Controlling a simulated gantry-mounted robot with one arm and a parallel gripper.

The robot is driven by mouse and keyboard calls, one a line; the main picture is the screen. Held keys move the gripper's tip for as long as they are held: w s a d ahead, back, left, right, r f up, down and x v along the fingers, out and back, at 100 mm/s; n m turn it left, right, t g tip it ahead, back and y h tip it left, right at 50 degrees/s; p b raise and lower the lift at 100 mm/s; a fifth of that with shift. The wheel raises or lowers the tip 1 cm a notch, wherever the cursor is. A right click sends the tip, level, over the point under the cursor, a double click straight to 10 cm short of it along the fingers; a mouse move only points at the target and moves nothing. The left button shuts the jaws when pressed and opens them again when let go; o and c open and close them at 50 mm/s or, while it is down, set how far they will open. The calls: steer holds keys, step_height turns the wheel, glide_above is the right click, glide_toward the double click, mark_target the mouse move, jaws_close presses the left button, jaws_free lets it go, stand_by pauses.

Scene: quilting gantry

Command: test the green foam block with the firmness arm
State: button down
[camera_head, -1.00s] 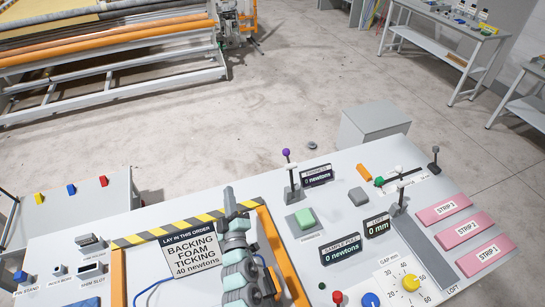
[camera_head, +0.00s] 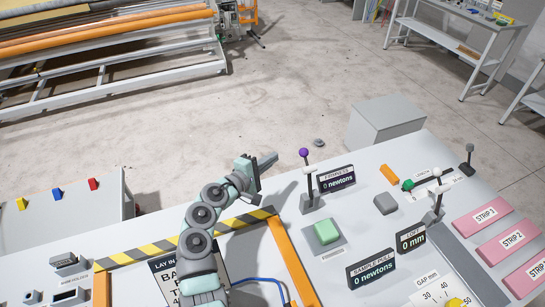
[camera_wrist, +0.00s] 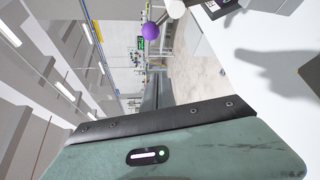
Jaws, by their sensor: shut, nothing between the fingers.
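The green foam block (camera_head: 327,231) lies on a grey pad near the middle of the bench, just in front of the firmness arm. The firmness arm (camera_head: 309,184) stands upright with a purple knob (camera_head: 303,153) on top and a white joint below it. Its display (camera_head: 336,179) reads 0 newtons. My gripper (camera_head: 268,160) is shut and empty, in the air left of the purple knob, at about the knob's height in the picture and apart from it. In the wrist view the purple knob (camera_wrist: 154,32) shows at the top, beyond my gripper's body. The foam block is not visible there.
Pink strips (camera_head: 481,216) sit at the far right.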

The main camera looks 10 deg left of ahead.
steer(key=w+d, duration=0.3)
steer(key=d, duration=0.3)
steer(key=shift+w+d+p, duration=0.3)
stand_by(0.5)
steer(key=shift+s+r, duration=0.15)
